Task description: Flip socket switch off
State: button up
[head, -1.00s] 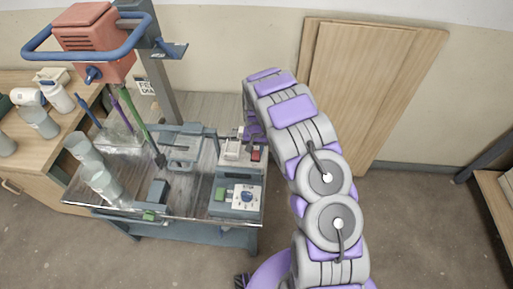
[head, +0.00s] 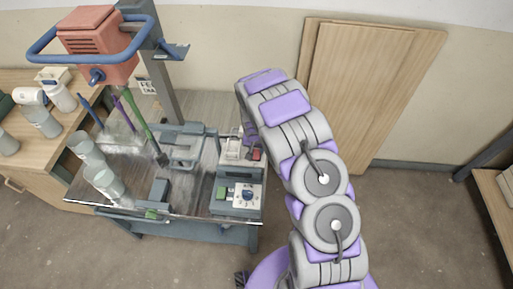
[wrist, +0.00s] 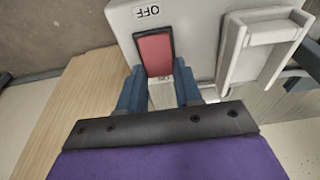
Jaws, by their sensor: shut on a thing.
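The socket box (wrist: 190,18) is light grey, with a red rocker switch (wrist: 155,52) on its face. An OFF label (wrist: 147,12) shows upside down beyond the switch in the wrist view, and a partly covered label shows at its near end. In the head view the box (head: 231,150) sits at the table's back right corner, with the red switch (head: 256,155) on its right side. My gripper (wrist: 159,70) has its dark blue fingers on either side of the switch's near end, shut on it. In the head view my arm mostly hides the gripper.
A light grey plug or cover (wrist: 262,45) stands up beside the switch. A control unit with a dial (head: 238,195) sits in front of the box. A mixer stand (head: 155,75) and clear beakers (head: 104,183) are further left. Wooden boards (head: 370,90) lean behind my arm.

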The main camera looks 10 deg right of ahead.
aim_at(255, 158)
jog(key=o, duration=1)
jog(key=shift+o, duration=0.2)
jog(key=shift+r, duration=0.15)
notch_tip(255, 158, up, 17)
jog(key=s+a+p, duration=0.1)
jog(key=s+p, duration=0.1)
jog(key=p, duration=0.1)
jog(key=shift+s, duration=0.4)
jog(key=s+d+r+n+g, duration=0.1)
jog(key=s+d+r+g, duration=0.1)
jog(key=s+r, duration=1.5)
jog(key=s+a+r+n+g, duration=0.1)
jog(key=s+r+n, duration=0.1)
jog(key=s, duration=2.1)
jog(key=shift+r+n+g+y, duration=0.3)
jog(key=shift+r+g, duration=0.1)
jog(key=shift+r, duration=0.1)
